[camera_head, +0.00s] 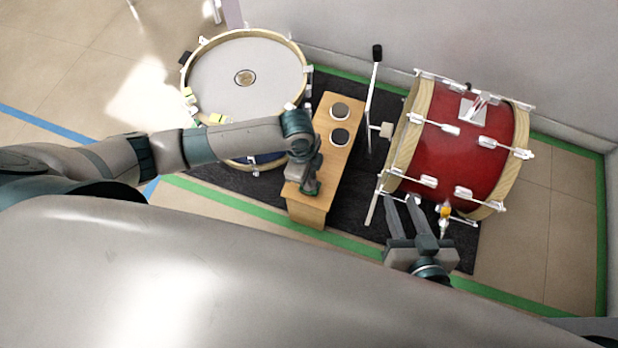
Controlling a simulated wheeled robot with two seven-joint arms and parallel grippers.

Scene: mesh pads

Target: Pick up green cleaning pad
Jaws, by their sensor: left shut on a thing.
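My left gripper (311,187) points down at the near end of the small wooden bench (307,213). It is shut on the green cleaning pad (309,190), of which only a small dark green part shows at the fingertips; the gripper hides the rest. I cannot tell whether the pad still touches the bench top. My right gripper (401,199) is open and empty, beside the near left edge of the red drum.
A white-headed drum (246,80) stands at the left. A red bass drum (458,145) with a pedal stand (374,90) is at the right. A dark mat (235,181) lies underneath.

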